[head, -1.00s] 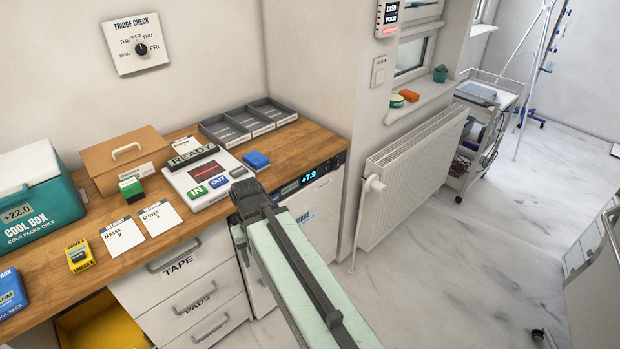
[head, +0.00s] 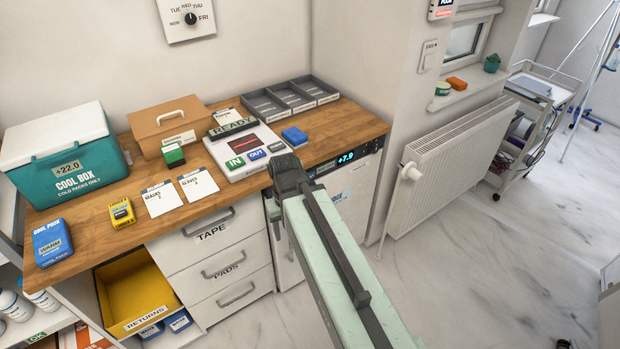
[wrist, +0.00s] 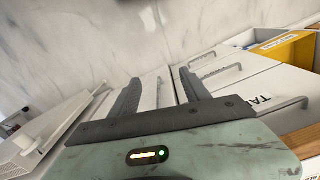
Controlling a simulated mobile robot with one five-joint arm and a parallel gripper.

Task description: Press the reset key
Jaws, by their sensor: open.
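A white console (head: 241,167) with a READY sign (head: 232,127) stands on the wooden counter. Its front row has a green IN key (head: 235,162), a blue OUT key (head: 257,155) and a small grey key (head: 277,147) at the right end. I cannot read a reset label on the grey key. My gripper (head: 287,165) is just right of and in front of the console at the counter's front edge, apart from the keys as far as I can tell. In the wrist view my gripper (wrist: 156,84) is open and empty, with drawer fronts beyond its fingers.
A blue block (head: 294,136) lies right of the console. Left are a cool box (head: 70,165), a brown box (head: 165,120), a green stamp-like block (head: 173,155), two cards and a yellow item (head: 121,212). Grey trays (head: 290,97) stand behind.

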